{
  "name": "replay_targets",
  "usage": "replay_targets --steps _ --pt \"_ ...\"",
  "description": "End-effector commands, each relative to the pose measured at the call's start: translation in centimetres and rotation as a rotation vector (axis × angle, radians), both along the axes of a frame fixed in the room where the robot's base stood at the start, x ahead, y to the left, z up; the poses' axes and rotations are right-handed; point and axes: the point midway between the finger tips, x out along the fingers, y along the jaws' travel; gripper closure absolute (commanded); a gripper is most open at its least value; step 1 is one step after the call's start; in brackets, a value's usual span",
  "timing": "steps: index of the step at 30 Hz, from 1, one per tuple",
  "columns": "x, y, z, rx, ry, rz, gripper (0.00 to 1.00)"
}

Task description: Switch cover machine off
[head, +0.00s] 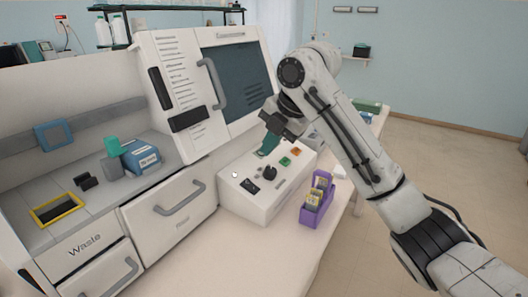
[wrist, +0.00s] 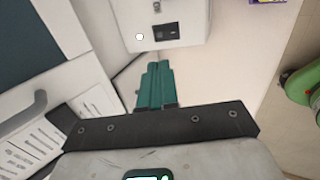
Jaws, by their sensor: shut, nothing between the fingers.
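A large white machine (head: 180,85) with a dark window stands at the back. In front of it is a low white box (head: 240,205) with a green button (head: 285,161), an orange button (head: 295,150), a black knob (head: 269,172) and a dark switch (head: 249,186). I cannot tell which of the two is the cover machine. My gripper (head: 264,152) has teal fingers, shut and empty, over the box's back part. In the wrist view the shut fingers (wrist: 157,65) point toward the box (wrist: 195,25) and its dark switch (wrist: 166,31). The switch's position is too small to tell.
A purple rack (head: 314,212) with yellowish items stands right of the box, near the table edge. A drawer unit (head: 172,210) with a grey handle stands left of it. A blue container (head: 141,157) and a yellow-rimmed opening (head: 58,209) are farther left. The front table is clear.

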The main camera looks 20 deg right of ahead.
Motion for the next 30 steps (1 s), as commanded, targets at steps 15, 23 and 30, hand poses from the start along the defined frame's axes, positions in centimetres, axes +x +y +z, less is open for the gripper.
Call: replay_targets --steps 15,23,30 --pt "3.5 2.6 -8.5 0.000 0.002 0.000 1.00" --pt "4.4 3.2 -10.6 -0.001 -0.001 0.000 1.00" --pt "4.5 3.2 -10.9 0.000 -0.001 0.000 1.00"
